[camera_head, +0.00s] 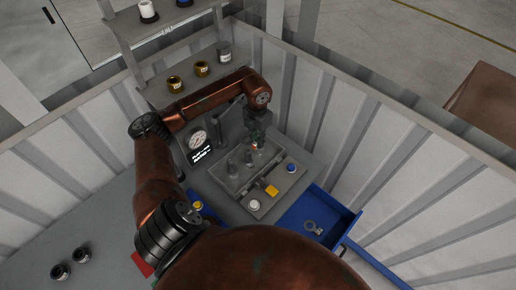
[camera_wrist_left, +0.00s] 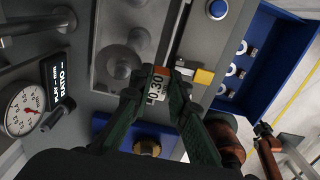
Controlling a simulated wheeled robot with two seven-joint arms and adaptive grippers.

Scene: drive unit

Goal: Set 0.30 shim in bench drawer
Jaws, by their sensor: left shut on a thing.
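My left gripper (camera_head: 257,143) is above the grey drive unit in the head view. In the left wrist view its green fingers (camera_wrist_left: 158,88) are shut on the 0.30 shim (camera_wrist_left: 158,80), whose white tag faces the camera. The blue bench drawer (camera_head: 343,217) stands open to the right of the unit. One ring-shaped piece with a tag shows in it in the head view. In the left wrist view the drawer (camera_wrist_left: 262,68) holds several tagged pieces in a row. The shim is apart from the drawer.
The unit has a yellow block (camera_head: 271,190), a blue button (camera_head: 291,168) and a white button (camera_head: 254,204). A dial gauge (camera_head: 197,139) stands left of it. Shelves with brass rings (camera_head: 201,68) are behind. Ribbed walls (camera_head: 390,135) enclose the bench.

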